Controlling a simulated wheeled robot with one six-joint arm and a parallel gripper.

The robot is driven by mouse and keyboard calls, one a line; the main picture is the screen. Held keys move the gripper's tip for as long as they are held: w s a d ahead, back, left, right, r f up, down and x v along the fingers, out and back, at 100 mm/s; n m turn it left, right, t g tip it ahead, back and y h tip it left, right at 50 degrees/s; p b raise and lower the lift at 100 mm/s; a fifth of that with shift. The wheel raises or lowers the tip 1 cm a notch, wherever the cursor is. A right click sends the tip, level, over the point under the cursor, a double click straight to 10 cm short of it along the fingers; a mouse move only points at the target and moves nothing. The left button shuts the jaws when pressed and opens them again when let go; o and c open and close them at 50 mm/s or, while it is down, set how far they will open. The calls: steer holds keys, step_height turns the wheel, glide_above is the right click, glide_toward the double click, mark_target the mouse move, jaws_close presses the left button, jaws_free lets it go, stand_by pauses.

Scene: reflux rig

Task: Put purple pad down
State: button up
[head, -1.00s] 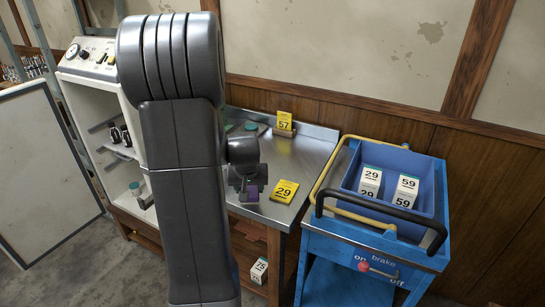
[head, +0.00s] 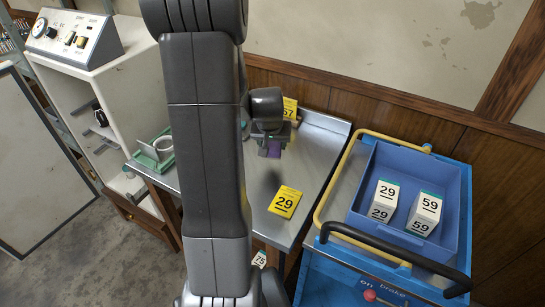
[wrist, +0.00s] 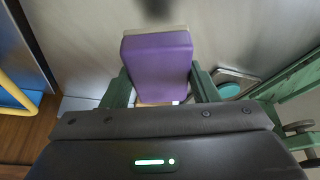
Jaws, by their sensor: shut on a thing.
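The purple pad (head: 273,148) is held in my gripper (head: 272,138) above the metal bench top (head: 318,155), with a dark shadow on the steel below it. In the wrist view the pad (wrist: 157,62) is a purple block with a pale far edge. It sits between the two green fingers of my gripper (wrist: 160,90), which are shut on its sides. A gap to the bench seems to show, but its size is hard to tell. My arm hides part of the bench in the head view.
A yellow 29 card (head: 285,201) lies on the bench, and a yellow 57 card (head: 290,108) stands behind. A green tray (head: 158,163) with a white cup is at the left. A blue cart (head: 330,243) with numbered boxes stands at the right. Bare steel surrounds the 29 card.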

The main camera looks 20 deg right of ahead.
mark_target(273, 163)
steer(key=shift+f, duration=3.4)
steer(key=shift+f+b, duration=0.15)
steer(key=shift+b, duration=0.25)
steer(key=o, duration=1)
steer(key=shift+o, duration=0.2)
steer(key=shift+r, duration=0.7)
steer(key=v, duration=1.1)
steer(key=shift+s+a+p, duration=0.1)
steer(key=shift+p, duration=0.3)
